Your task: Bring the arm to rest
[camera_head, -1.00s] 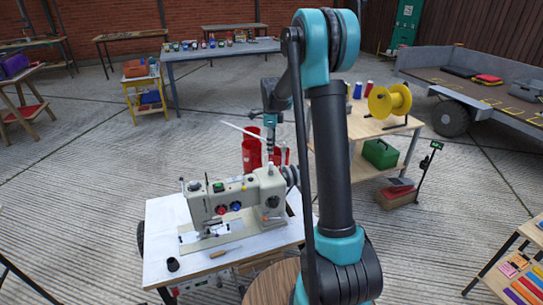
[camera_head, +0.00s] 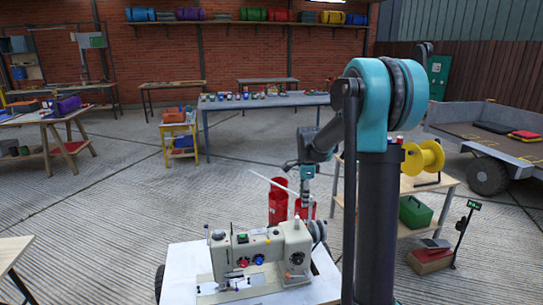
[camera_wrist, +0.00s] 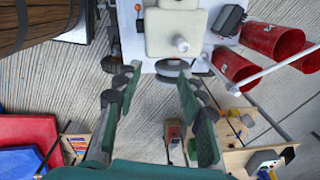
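My gripper shows in the wrist view (camera_wrist: 158,85) with its two green fingers spread wide apart and nothing between them. In the head view my gripper (camera_head: 306,190) hangs down at the end of the bent arm, behind the sewing machine's right end; its fingers are too small there to make out. The cream sewing machine (camera_head: 262,252) stands upright on a white table (camera_head: 187,262). In the wrist view, part of the machine (camera_wrist: 178,32) and its dark handwheel lie beyond the fingertips. I cannot tell the exact gap between them.
Red cylindrical bins (camera_head: 278,203) stand close beside my gripper, with a thin white rod (camera_head: 270,181) in front. At right is a wooden table with a yellow spool (camera_head: 423,157) and a green box (camera_head: 415,212). A blue table (camera_head: 262,103) stands behind. Open concrete floor lies at left.

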